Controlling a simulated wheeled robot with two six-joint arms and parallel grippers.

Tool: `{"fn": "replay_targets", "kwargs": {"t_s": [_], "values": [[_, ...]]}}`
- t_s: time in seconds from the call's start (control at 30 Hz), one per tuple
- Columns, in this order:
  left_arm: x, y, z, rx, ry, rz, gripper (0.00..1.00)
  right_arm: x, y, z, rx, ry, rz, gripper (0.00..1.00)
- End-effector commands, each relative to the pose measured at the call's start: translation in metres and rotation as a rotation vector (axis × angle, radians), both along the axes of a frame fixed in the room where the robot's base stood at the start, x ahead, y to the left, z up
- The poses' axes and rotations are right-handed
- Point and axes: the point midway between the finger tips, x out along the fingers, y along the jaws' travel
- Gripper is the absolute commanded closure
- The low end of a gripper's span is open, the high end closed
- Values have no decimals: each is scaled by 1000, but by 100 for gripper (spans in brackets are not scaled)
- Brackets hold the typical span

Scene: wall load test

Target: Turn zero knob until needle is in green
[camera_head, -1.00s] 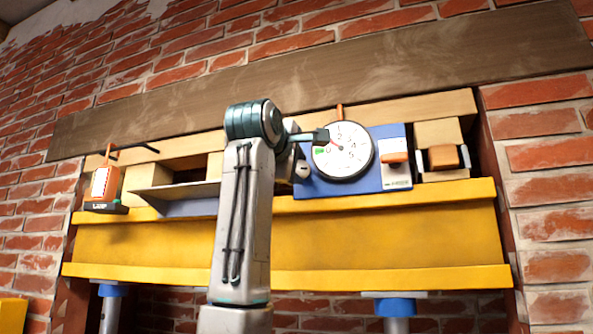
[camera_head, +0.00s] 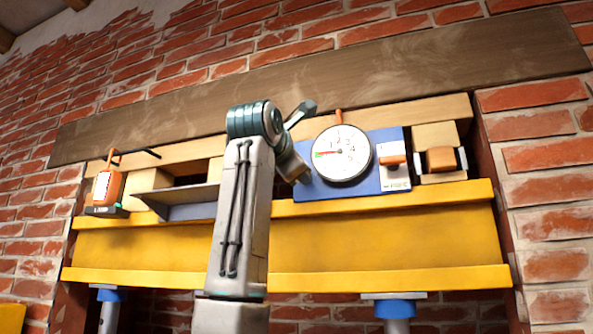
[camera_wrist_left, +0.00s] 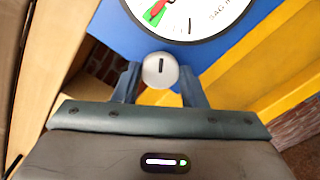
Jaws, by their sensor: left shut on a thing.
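The round white dial gauge (camera_head: 343,160) is mounted on a blue panel (camera_head: 366,183). Its red needle points left at the green band, and the left wrist view shows red and green together on the dial (camera_wrist_left: 195,20). I cannot tell exactly where the tip sits in the band. The zero knob (camera_wrist_left: 160,71), a small round pale knob with a dark slot mark, is just below the dial. My left gripper (camera_wrist_left: 160,80) is shut on it, one finger on each side. My right gripper is not in view.
An orange handle (camera_head: 391,160) on a white plate is right of the dial. A wooden block with an orange-brown piece (camera_head: 441,160) is farther right. A grey shelf (camera_head: 185,199) and an orange tool (camera_head: 107,188) are at left. A yellow beam (camera_head: 380,240) runs below.

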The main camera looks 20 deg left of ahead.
Motion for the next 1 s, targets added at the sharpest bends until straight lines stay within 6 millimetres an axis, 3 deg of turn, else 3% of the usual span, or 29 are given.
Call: {"fn": "replay_targets", "kwargs": {"t_s": [0.6,0.63,0.73,1.0], "values": [[0,0,0,-42,2,-1,85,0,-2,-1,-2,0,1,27],[0,0,0,-42,2,-1,58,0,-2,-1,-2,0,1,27],[0,0,0,-42,2,-1,40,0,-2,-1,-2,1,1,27],[0,0,0,-41,2,-1,40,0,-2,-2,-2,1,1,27]]}}
